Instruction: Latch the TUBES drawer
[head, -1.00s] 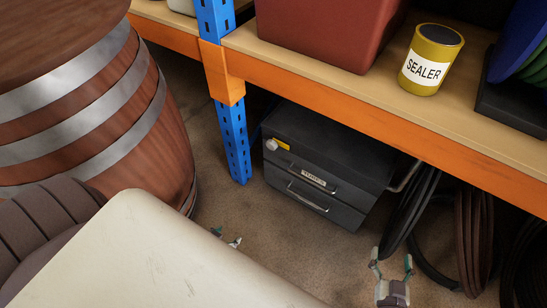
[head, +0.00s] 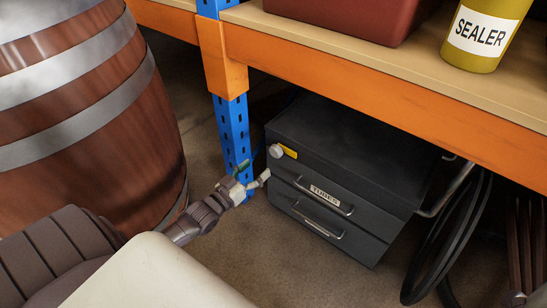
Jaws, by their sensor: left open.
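The dark grey cabinet (head: 350,150) stands on the floor under the shelf. Its upper drawer carries a label reading TUBES (head: 325,194) and a bar handle; this drawer looks flush with the front. A round pale knob (head: 276,151) with a yellow piece (head: 290,153) beside it sits at the upper left of the cabinet's front. My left gripper (head: 253,172) is open and empty, just left of and slightly below the knob, apparently apart from it. A pale tip at the bottom right edge seems to be my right gripper (head: 516,298); its jaws are mostly out of frame.
A blue post (head: 233,130) stands close behind my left gripper. An orange shelf beam (head: 380,95) runs above the cabinet. A wooden barrel (head: 90,120) fills the left side. Black coiled hose (head: 450,245) hangs right of the cabinet. A SEALER tin (head: 484,34) is on the shelf.

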